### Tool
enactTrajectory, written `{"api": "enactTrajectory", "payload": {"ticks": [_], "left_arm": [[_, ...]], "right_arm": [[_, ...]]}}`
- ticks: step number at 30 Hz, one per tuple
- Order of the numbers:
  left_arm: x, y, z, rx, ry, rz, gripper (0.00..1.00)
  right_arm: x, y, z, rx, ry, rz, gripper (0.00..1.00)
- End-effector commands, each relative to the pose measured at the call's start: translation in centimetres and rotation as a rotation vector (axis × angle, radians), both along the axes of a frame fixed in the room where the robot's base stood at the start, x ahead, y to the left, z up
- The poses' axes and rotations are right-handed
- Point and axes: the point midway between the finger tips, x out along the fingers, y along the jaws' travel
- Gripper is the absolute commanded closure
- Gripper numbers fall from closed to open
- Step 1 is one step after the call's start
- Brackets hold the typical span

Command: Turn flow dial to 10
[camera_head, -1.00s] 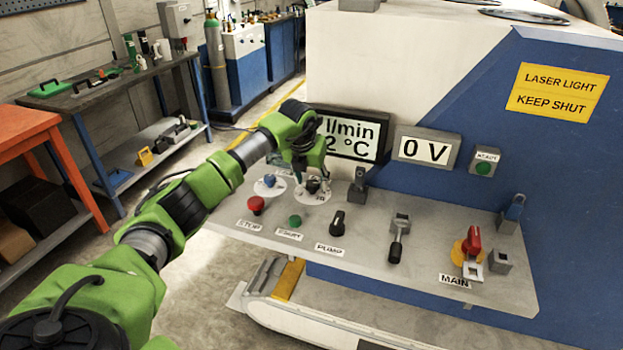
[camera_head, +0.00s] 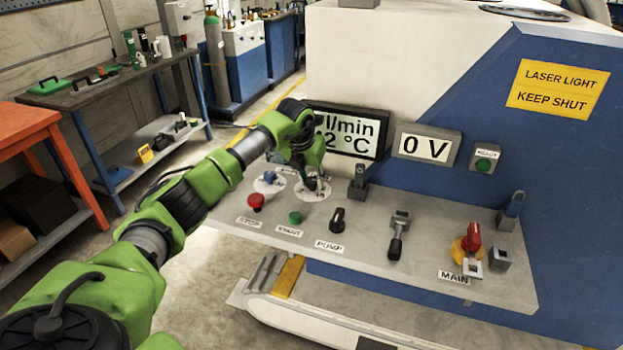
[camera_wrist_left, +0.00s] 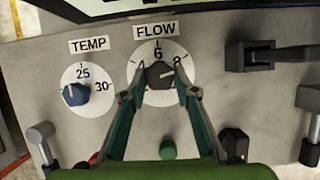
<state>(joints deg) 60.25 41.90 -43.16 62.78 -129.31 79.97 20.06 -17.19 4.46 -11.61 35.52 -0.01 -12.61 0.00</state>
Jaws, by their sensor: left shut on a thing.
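The flow dial (camera_wrist_left: 160,74) is a dark grey knob on a white round scale plate under the FLOW label (camera_wrist_left: 154,31) in the left wrist view. Its small white mark points to the right, a little below the 8. The 6 is at the top; the 10 is not visible. My left gripper (camera_wrist_left: 160,70) is shut on the knob, one finger on each side. In the head view my left gripper (camera_head: 312,180) is over the dial plate (camera_head: 313,194) and hides most of the knob. My right gripper is not in view.
The blue temp dial (camera_wrist_left: 76,94) sits close to the left. The green start button (camera_head: 295,218), red stop button (camera_head: 256,201) and black pump knob (camera_head: 338,219) are in front. The l/min and °C display (camera_head: 352,134) stands behind.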

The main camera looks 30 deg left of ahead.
Motion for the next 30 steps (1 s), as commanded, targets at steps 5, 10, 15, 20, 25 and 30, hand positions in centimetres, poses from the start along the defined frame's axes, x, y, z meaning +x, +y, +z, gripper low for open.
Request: {"api": "enactTrajectory", "payload": {"ticks": [5, 10, 15, 20, 25, 30], "left_arm": [[0.0, 0.3, -0.1, 0.002, -0.001, -0.105, 0.94], [0.0, 0.4, -0.1, 0.000, -0.001, -0.248, 0.94], [0.1, 0.5, 0.0, -0.001, -0.002, -0.395, 0.94], [0.1, 0.6, 0.0, -0.001, -0.002, -0.522, 0.94], [0.2, 0.6, 0.0, -0.001, -0.001, -0.633, 0.94], [0.2, 0.7, 0.0, 0.000, -0.002, -0.709, 0.94]], "right_arm": [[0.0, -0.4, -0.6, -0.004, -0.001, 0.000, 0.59], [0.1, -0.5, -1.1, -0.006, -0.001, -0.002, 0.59], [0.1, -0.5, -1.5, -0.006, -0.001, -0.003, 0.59], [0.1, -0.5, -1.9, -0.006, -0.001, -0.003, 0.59], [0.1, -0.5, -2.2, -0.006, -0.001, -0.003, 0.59], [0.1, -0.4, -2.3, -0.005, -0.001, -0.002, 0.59]]}}
